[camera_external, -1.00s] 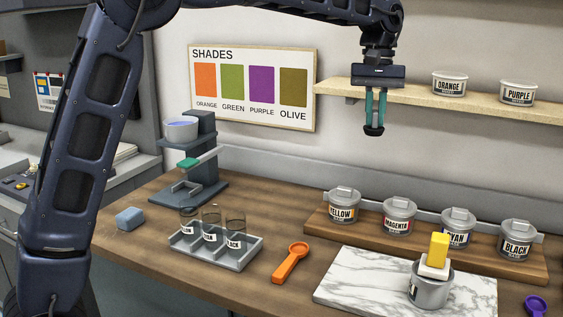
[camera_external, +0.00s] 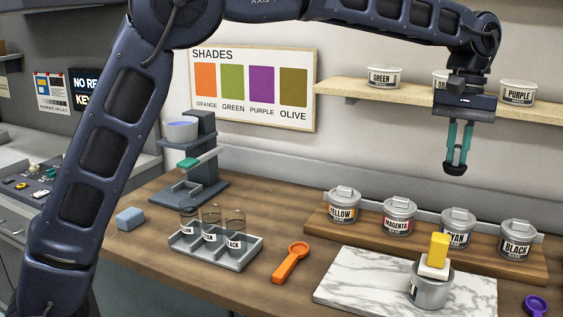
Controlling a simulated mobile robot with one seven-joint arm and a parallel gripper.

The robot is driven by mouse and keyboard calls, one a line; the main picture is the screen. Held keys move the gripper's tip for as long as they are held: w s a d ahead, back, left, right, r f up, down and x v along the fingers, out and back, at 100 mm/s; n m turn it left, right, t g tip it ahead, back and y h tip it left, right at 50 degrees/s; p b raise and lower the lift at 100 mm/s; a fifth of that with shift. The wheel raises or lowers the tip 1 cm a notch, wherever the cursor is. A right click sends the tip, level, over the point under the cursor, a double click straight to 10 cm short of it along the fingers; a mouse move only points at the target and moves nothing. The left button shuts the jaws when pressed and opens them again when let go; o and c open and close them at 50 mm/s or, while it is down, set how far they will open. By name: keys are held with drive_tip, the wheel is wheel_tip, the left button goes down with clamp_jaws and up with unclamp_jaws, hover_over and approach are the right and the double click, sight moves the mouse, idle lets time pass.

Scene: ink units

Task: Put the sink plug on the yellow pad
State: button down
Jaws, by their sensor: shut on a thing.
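My gripper (camera_external: 458,157) hangs pointing down at the right, in front of the wall and shelf, well above the counter. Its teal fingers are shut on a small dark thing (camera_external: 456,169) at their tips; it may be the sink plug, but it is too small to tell. I see no flat yellow pad. The only solid yellow thing is an upright block (camera_external: 439,249) on a white piece (camera_external: 434,266), on top of a grey pot (camera_external: 430,290). This pot stands on a white marble slab (camera_external: 350,289), below and left of my gripper.
Lidded ink pots, including yellow (camera_external: 344,208) and black (camera_external: 515,241), stand on a wooden riser (camera_external: 470,252). An orange scoop (camera_external: 289,264), a grey tray (camera_external: 238,262) of glass jars and a blue block (camera_external: 130,218) are further left. The shelf (camera_external: 400,91) holds tubs.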

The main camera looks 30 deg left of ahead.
wheel_tip(320, 180, down, 14)
drive_tip(key=shift+f, duration=0.1)
idle(0.5)
drive_tip(key=c, duration=1.5)
unclamp_jaws()
drive_tip(key=shift+f, duration=0.1)
drive_tip(key=shift+o, duration=0.2)
